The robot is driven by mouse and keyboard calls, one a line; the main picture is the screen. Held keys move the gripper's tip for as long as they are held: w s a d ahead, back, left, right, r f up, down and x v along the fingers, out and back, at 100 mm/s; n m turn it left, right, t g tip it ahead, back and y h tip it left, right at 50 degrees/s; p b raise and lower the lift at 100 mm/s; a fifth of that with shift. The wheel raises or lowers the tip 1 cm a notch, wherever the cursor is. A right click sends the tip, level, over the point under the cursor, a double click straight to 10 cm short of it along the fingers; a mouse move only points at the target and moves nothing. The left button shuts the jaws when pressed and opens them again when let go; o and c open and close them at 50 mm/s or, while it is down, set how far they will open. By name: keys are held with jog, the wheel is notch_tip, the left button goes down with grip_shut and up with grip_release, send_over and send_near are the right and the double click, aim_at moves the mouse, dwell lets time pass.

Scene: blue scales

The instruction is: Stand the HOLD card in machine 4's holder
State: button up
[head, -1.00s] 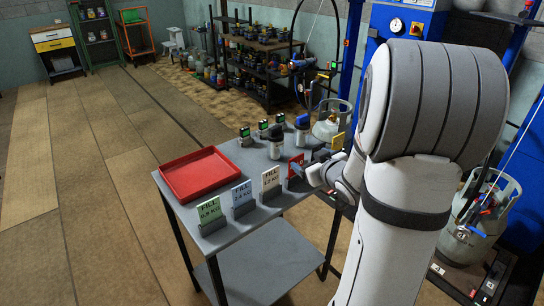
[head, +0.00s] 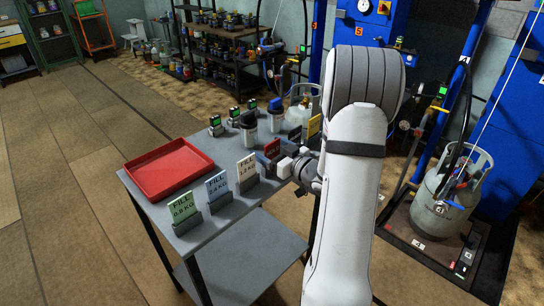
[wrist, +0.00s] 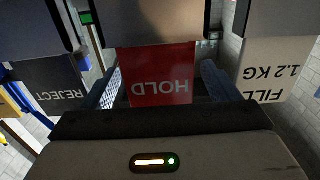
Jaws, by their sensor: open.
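In the wrist view the HOLD card (wrist: 162,75) appears upside down and centred. My gripper (wrist: 160,88) is open, with one finger on each side of the card; I cannot tell whether they touch it. In the head view my gripper (head: 288,163) is at the card, partly hidden by my arm. Machine 4's platform (head: 400,232), marked 4, stands on the floor at the right with a grey gas cylinder (head: 448,205). A small dark block (head: 468,252) at its right edge may be the holder.
FILL cards in green (head: 183,212), blue (head: 217,187) and cream (head: 247,168) stand left of the HOLD card. A REJECT card (wrist: 55,80) is close by in the wrist view. Floor at left is clear.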

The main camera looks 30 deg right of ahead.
jog(key=shift+w+a, duration=0.2)
jog(key=shift+w, duration=0.35)
jog(key=shift+c, duration=0.5)
jog(key=c, duration=1)
